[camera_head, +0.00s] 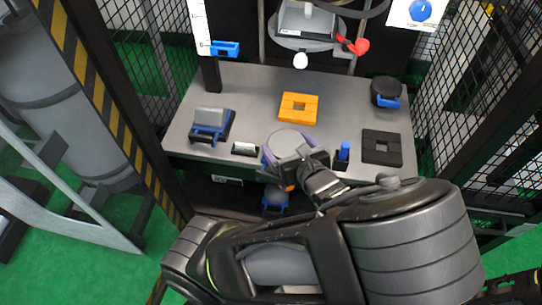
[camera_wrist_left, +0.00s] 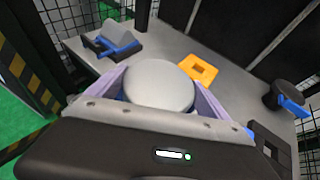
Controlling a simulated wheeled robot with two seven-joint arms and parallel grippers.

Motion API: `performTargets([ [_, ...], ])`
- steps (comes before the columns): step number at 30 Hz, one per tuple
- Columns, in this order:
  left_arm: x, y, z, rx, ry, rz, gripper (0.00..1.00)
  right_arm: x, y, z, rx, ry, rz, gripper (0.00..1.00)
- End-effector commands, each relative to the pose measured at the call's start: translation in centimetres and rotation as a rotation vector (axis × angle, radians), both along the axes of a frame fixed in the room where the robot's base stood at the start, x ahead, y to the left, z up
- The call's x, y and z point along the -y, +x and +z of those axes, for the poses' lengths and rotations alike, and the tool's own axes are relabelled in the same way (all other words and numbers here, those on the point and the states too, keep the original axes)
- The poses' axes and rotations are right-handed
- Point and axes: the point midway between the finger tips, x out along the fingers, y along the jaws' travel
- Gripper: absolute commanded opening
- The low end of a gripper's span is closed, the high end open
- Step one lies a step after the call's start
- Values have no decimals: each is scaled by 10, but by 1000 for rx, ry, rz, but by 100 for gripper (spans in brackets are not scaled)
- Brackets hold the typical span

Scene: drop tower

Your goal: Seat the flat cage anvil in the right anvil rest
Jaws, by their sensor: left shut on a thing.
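My left gripper (camera_head: 290,154) is shut around a round, flat-topped grey piece (camera_head: 284,141), which looks like the flat cage anvil. The light purple fingers stand on both sides of it, and the piece's flat top also shows in the left wrist view (camera_wrist_left: 160,84). Its underside is hidden, so I cannot tell whether it touches the table. A black square plate with a square opening (camera_head: 382,158), which looks like the right anvil rest, lies to the right on the table. Its opening is empty, and the gripper is left of it. My right gripper is not in view.
An orange square frame (camera_head: 298,120) lies mid-table behind the gripper. A grey wedge on a blue base (camera_head: 211,115) stands left, and a dark round piece with blue (camera_head: 386,86) back right. A blue peg (camera_head: 345,147) stands between gripper and black plate. Mesh walls flank the grey table (camera_head: 250,85).

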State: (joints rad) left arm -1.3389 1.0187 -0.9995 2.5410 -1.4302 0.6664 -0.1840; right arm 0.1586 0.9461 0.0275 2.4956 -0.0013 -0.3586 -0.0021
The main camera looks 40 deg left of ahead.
Motion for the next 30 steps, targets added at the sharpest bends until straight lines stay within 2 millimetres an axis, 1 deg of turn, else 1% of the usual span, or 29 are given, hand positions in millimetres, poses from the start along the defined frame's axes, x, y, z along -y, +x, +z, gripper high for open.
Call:
performTargets([
  [1,5,9,8,5,-2,-29,17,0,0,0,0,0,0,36],
  [8,31,51,41,4,-16,-196,17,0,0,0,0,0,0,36],
  [11,47,75,61,3,-22,-294,16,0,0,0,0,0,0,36],
  [15,70,113,94,1,-26,-455,17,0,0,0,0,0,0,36],
  [21,92,156,134,-1,-11,-640,17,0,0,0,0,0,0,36],
  [25,100,174,150,-2,0,-721,17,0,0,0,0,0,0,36],
  [27,102,180,154,-3,3,-746,17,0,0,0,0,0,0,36],
  [30,105,184,156,-5,5,-762,17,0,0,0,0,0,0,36],
])
